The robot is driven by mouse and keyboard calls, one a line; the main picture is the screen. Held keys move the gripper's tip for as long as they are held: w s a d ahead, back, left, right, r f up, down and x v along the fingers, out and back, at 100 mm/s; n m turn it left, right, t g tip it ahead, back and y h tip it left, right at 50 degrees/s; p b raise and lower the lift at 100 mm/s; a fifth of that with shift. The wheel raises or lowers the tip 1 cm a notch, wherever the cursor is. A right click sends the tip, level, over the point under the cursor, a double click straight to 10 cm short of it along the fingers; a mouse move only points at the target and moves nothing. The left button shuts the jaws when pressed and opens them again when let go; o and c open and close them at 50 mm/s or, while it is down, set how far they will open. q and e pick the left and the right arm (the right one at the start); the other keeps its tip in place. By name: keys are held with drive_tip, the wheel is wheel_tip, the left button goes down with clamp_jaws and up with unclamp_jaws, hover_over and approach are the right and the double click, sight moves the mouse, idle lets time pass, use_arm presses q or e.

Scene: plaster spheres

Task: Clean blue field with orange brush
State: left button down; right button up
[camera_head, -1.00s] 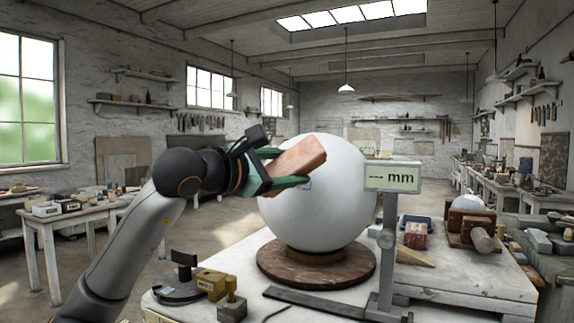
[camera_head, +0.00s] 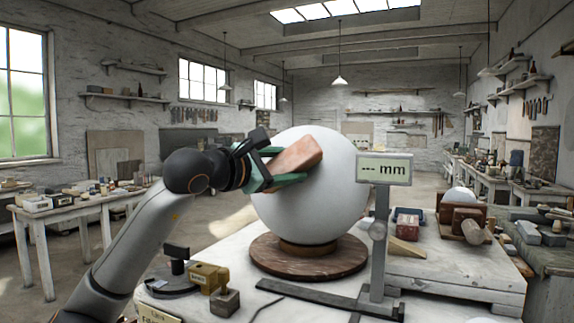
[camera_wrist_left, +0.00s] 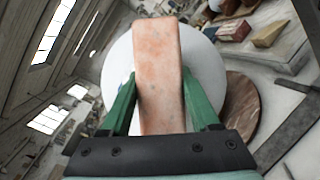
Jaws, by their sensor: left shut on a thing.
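A large white plaster sphere (camera_head: 340,205) sits on a round brown base (camera_head: 310,258) on the workbench. My left gripper (camera_head: 288,168) has green fingers shut on an orange-brown, brick-like block (camera_head: 300,152) in front of the sphere's upper left. In the left wrist view the block (camera_wrist_left: 160,60) lies lengthwise between the two fingers, with the sphere (camera_wrist_left: 205,75) behind it. I cannot tell whether the block touches the sphere. I make out no clear blue field on the sphere; the block and fingers hide part of its surface. My right gripper is not in view.
A gauge with an "mm" display (camera_head: 384,169) stands on a post just right of the sphere. Small blocks (camera_head: 208,278) sit at the bench's front left. A red block (camera_head: 408,225) and a wooden wedge (camera_head: 405,247) lie on the right.

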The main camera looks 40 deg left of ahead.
use_arm(q)
drive_tip(key=shift+w+a, duration=0.1)
drive_tip(key=shift+w, duration=0.2)
drive_tip(key=shift+f, duration=0.15)
drive_tip(key=shift+s+a+f+b, duration=0.6)
drive_tip(key=shift+s+a+b, duration=0.1)
drive_tip(key=shift+b, duration=0.35)
drive_tip(key=shift+w+r, duration=0.1)
